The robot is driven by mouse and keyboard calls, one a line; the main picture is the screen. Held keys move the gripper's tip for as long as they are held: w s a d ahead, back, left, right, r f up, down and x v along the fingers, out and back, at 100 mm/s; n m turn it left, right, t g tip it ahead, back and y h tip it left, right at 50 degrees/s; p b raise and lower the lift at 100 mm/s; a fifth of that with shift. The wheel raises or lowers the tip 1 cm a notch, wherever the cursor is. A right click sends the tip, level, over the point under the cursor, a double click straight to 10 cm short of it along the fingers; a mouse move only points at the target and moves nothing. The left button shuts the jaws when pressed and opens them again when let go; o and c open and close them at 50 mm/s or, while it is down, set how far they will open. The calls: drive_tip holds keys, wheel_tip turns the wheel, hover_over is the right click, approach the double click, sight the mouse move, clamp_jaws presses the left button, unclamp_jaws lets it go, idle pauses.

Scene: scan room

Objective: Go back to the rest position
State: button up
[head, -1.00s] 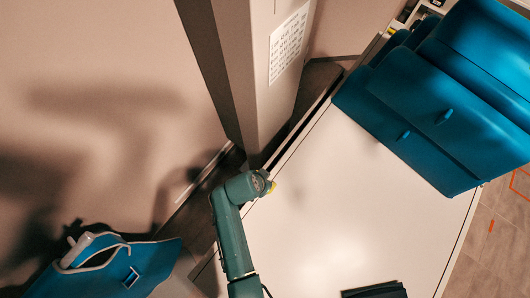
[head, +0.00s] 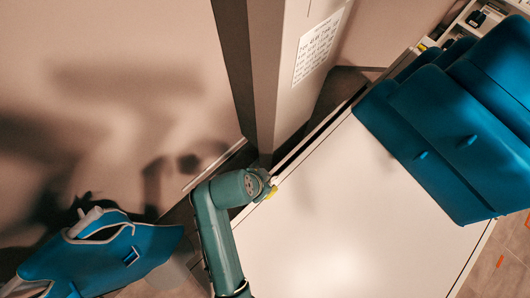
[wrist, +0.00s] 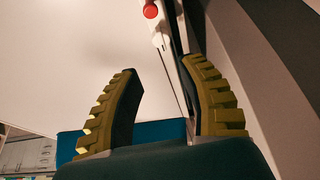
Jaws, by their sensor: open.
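My gripper (wrist: 162,68) shows in the wrist view with two dark fingers with ridged yellow pads. The fingers stand well apart, with nothing visible between them. In the head view, my arm reaches up from the bottom, and only a yellow bit of my gripper (head: 270,193) shows past the wrist. It appears over the left edge of the white table (head: 350,215), near the foot of a grey column (head: 285,90). The rest of the fingers is hidden there.
Blue padded blocks (head: 440,135) cover the table's upper right. A blue bag-like thing (head: 95,255) is at lower left. A sheet of writing (head: 316,48) hangs on the column. A red round thing (wrist: 150,11) is beyond my fingers. The table's middle is clear.

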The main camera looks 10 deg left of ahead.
idle(0.4)
drive_tip(key=w+d+r+m+t, duration=0.1)
drive_tip(key=w+d+r+t, duration=0.25)
drive_tip(key=r, duration=0.55)
drive_tip(key=w+d+r+t, duration=0.25)
drive_tip(key=w+r, duration=0.25)
drive_tip(key=r, duration=0.3)
drive_tip(key=w+d+r+m+t, duration=0.1)
drive_tip(key=w+d+r+t, duration=0.25)
drive_tip(key=r, duration=0.55)
drive_tip(key=s+r+n+t+p, duration=0.2)
drive_tip(key=r+n+t+p, duration=0.1)
drive_tip(key=r, duration=1)
drive_tip(key=s+r+n+t+y+p, duration=0.1)
drive_tip(key=s+r+n+t+p, duration=0.2)
drive_tip(key=r, duration=0.9)
drive_tip(key=s+r+n+t+y+p, duration=0.1)
drive_tip(key=s+r+n+t+p, duration=0.2)
drive_tip(key=r+p, duration=0.4)
wheel_tip(320, 180, up, 7)
drive_tip(key=shift+f+p, duration=0.15)
drive_tip(key=shift+p, duration=0.15)
